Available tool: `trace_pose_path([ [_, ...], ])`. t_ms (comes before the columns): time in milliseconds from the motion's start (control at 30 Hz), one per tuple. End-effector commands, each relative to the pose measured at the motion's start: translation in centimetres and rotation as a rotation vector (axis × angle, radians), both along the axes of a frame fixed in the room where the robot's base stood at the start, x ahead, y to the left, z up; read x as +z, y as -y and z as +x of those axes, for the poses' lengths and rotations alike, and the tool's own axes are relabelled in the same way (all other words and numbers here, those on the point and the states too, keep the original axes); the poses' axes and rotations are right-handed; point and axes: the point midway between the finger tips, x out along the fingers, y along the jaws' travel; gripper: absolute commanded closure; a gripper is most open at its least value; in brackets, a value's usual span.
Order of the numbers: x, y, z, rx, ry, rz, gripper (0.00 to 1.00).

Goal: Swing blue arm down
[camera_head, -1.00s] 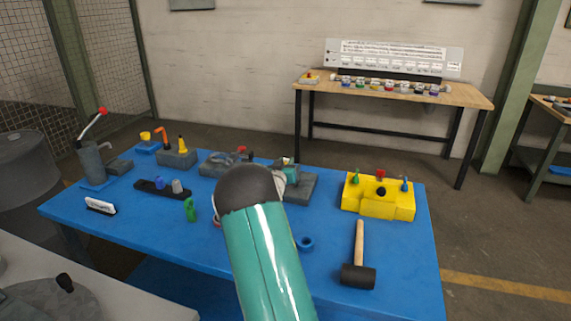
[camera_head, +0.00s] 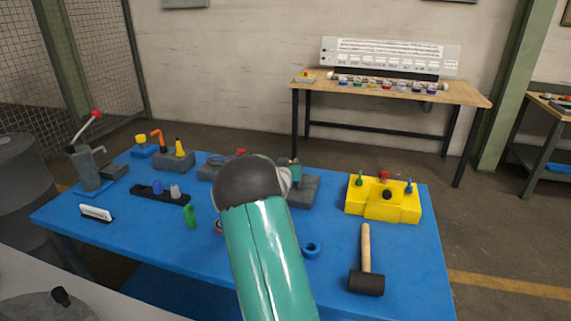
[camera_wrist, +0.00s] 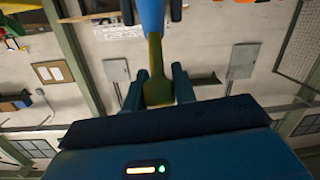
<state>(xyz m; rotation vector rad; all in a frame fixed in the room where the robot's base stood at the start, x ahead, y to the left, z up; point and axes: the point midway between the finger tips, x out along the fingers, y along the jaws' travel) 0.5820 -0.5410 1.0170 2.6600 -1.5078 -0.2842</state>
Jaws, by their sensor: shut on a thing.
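In the wrist view, the two dark teal fingers of my gripper (camera_wrist: 158,88) are shut on the olive-yellow end of the blue arm (camera_wrist: 153,16). The blue arm's bar runs from the top edge of that view towards the fingers. Its far end is out of view. In the head view, my own teal arm link and dark joint cover the middle of the blue table. My gripper and the blue arm are hidden there.
The blue table (camera_head: 120,240) holds a yellow block with coloured pegs (camera_head: 382,205), a mallet (camera_head: 366,275), a blue ring (camera_head: 311,249), a green piece (camera_head: 190,216) and a grey lever stand (camera_head: 88,168). A wooden bench (camera_head: 465,96) stands by the wall.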

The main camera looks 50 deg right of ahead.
Motion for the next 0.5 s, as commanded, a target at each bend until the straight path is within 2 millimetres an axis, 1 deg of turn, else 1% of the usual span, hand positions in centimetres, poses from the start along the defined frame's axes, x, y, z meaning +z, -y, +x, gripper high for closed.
trace_pose_path([
  [167,-0.4,0.7,-0.4,0.0,-0.004,0.0,1.0],
  [500,-2.1,2.7,0.4,0.0,-0.008,0.003,1.0],
])
